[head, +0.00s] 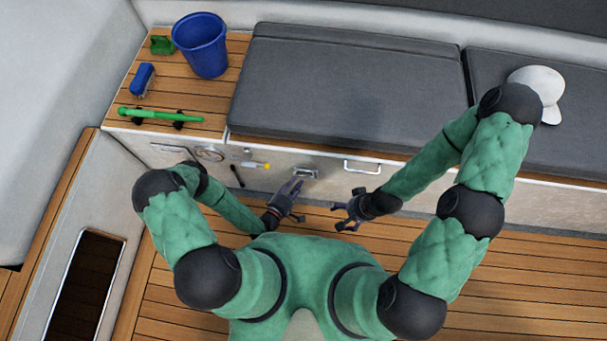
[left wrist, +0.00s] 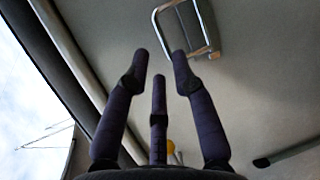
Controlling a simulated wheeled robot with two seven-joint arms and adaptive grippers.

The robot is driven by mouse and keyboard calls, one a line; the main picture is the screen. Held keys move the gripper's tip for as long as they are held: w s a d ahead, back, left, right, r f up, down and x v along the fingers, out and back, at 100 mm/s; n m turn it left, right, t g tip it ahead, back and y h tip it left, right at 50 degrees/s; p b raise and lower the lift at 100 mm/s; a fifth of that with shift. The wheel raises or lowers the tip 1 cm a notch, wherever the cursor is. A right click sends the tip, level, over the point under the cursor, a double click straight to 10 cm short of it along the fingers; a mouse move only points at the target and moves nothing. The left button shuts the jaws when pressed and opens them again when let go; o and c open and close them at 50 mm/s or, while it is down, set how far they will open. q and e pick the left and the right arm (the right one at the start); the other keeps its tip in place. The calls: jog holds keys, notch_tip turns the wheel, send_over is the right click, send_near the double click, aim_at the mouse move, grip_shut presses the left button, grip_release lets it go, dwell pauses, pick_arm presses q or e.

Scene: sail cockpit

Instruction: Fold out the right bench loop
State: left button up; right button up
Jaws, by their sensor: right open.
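Two metal loops are on the pale bench front in the head view. The right bench loop (head: 362,166) is a wide, light bracket shape. The left loop (head: 306,172) is smaller and greyer. My left gripper (head: 299,192) is just below and left of the left loop, apart from it, with fingers spread and empty. In the left wrist view its fingers (left wrist: 160,65) point toward a rectangular metal loop (left wrist: 155,22), seemingly the left one. My right gripper (head: 340,209) is open and empty, below and slightly left of the right loop, not touching it.
Grey cushions (head: 345,85) cover the bench. A white cap (head: 540,82) is partly behind my right arm.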

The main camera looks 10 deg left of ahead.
aim_at(306, 171)
pick_arm(q)
jog(key=shift+b+x, duration=0.7)
jog(key=shift+x, duration=2.35)
grip_shut()
